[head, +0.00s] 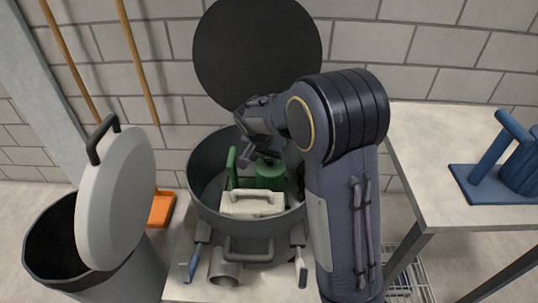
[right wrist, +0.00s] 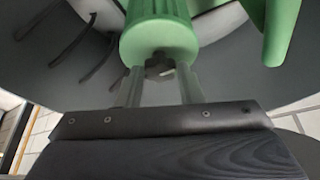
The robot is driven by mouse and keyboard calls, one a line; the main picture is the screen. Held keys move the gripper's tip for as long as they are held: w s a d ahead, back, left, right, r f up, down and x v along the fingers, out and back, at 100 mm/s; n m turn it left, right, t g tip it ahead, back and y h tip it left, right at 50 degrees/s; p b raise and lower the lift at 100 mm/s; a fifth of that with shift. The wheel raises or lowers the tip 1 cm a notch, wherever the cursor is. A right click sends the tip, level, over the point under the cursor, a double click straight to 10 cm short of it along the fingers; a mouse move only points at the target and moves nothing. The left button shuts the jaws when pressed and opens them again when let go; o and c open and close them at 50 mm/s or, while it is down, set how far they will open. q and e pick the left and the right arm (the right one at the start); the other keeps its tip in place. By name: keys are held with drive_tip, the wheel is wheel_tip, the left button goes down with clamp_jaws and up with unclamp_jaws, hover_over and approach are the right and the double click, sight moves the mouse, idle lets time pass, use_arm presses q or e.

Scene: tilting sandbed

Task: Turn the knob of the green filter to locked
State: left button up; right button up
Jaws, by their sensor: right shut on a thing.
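The green filter (head: 270,176) stands inside the dark grey round tub (head: 205,165). It has a ribbed green body and a green upright part (head: 231,168) to its left. In the right wrist view the filter body (right wrist: 160,40) fills the top middle, with a dark knob (right wrist: 159,66) at its end. My right gripper (head: 262,158) reaches down into the tub over the filter. Its fingers (right wrist: 158,84) are shut on the knob, one on each side. The knob is hidden in the head view, and I cannot tell its lock setting. My left gripper is not in view.
A pale block with a handle (head: 252,204) sits at the tub's front. A round dark lid (head: 257,50) stands up behind. A grey bin with raised lid (head: 120,200) is left. A metal cylinder (head: 225,270) lies in front. A blue filter-like object (head: 490,180) rests on the right table (head: 435,150).

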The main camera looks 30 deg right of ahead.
drive_tip(key=o, duration=1)
drive_tip(key=shift+c, duration=0.2)
drive_tip(key=p+v, duration=0.2)
drive_tip(key=v, duration=0.5)
drive_tip(key=shift+r, duration=0.4)
drive_tip(key=shift+s, duration=0.15)
